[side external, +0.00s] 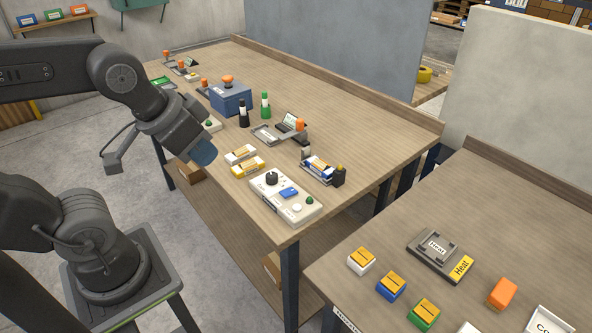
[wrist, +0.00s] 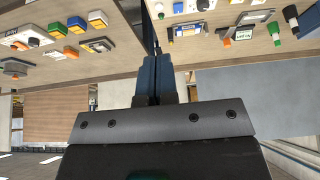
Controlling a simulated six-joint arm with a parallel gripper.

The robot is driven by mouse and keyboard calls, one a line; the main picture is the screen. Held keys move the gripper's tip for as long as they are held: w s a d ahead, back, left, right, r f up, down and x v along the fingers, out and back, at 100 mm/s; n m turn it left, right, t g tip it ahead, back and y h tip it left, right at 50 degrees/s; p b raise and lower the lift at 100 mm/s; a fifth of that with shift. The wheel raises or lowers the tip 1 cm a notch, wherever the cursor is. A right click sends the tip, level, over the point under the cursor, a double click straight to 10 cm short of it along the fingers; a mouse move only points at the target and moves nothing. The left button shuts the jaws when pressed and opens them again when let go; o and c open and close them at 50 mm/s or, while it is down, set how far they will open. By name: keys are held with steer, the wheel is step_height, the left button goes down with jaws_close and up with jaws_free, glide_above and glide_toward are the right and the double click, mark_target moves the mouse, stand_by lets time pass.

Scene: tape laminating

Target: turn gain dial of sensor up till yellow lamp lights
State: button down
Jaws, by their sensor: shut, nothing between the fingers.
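I cannot pick out the sensor clearly in the wrist view.
A white control box (side external: 286,197) with a black knob, blue switch and buttons sits at the table's front corner. A cartridge in a holder (side external: 318,168) lies beside the black block. Yellow and white boxes (side external: 247,166) lie nearer my gripper. Coloured blocks (side external: 391,285) stand on the right table.

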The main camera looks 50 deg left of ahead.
mark_target(271, 175)
steer(key=c, duration=1.9)
jaws_free()
steer(key=shift+o, duration=1.7)
steer(key=shift+w+a+r, duration=0.1)
steer(key=shift+w+a, duration=0.05)
steer(key=shift+w, duration=0.3)
steer(key=o, duration=0.8)
steer(key=w+a+n+g, duration=0.1)
steer(key=w, duration=0.2)
steer(key=w+a+f+n+g, duration=0.1)
steer(key=w+a, duration=0.1)
steer(key=w, duration=0.2)
steer(key=w+a+f+n+g, duration=0.1)
steer(key=w+n, duration=0.1)
steer(key=w, duration=0.2)
steer(key=shift+w+a, duration=0.15)
steer(key=shift+a, duration=0.25)
steer(key=shift+c, duration=0.2)
steer(key=w+a+f+n+g, duration=0.1)
steer(key=w+f, duration=0.1)
steer(key=w+a+f+n, duration=0.1)
steer(key=w+a+f, duration=0.1)
steer(key=w+a+f+n+g, duration=0.1)
steer(key=w+a+f, duration=0.1)
steer(key=w, duration=0.1)
steer(key=shift+g, duration=0.3)
step_height(271, 175, down, 14)
steer(key=shift+w+a+f, duration=0.1)
steer(key=shift+w, duration=0.05)
steer(key=c, duration=0.9)
